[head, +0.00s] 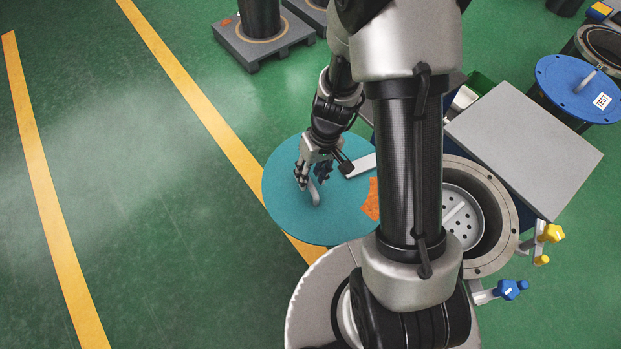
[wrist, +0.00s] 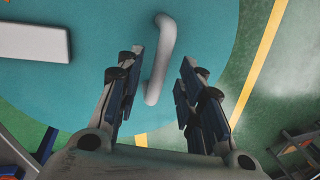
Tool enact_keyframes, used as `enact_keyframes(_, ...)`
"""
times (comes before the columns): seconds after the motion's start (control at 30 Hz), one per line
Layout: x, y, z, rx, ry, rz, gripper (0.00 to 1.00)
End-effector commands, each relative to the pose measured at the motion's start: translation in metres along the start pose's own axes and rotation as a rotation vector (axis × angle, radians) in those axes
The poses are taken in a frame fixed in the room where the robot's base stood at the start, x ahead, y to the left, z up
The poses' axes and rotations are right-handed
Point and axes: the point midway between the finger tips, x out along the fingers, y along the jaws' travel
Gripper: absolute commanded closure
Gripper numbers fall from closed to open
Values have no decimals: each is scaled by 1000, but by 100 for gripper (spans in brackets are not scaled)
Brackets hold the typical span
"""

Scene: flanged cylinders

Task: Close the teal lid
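The teal lid (head: 285,205) is a round disc with an orange patch, left of the open flanged cylinder (head: 490,262) in the head view. It stands swung aside from the opening. A curved grey handle (head: 315,192) rises from the lid; in the wrist view the handle (wrist: 158,60) lies between and ahead of my fingers. My gripper (head: 310,178) is over the lid at the handle. In the wrist view my gripper (wrist: 155,88) is open, with a finger on each side of the handle's near end. No grip on the handle shows.
A grey box top (head: 525,140) stands right of the arm. A blue lid marked TEST (head: 578,88) is at the upper right. Yellow (head: 551,233) and blue (head: 510,289) clamp knobs stick out from the cylinder. Green floor (head: 120,200) at left is clear.

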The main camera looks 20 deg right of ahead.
Motion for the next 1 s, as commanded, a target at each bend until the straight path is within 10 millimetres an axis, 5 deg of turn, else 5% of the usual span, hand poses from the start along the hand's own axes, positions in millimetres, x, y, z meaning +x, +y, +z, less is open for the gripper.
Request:
enact_keyframes(0.43, 12, 0, 0, 0, 0, 0, 65)
enact_keyframes(1.0, 11, 0, 0, 0, 0, 0, 100)
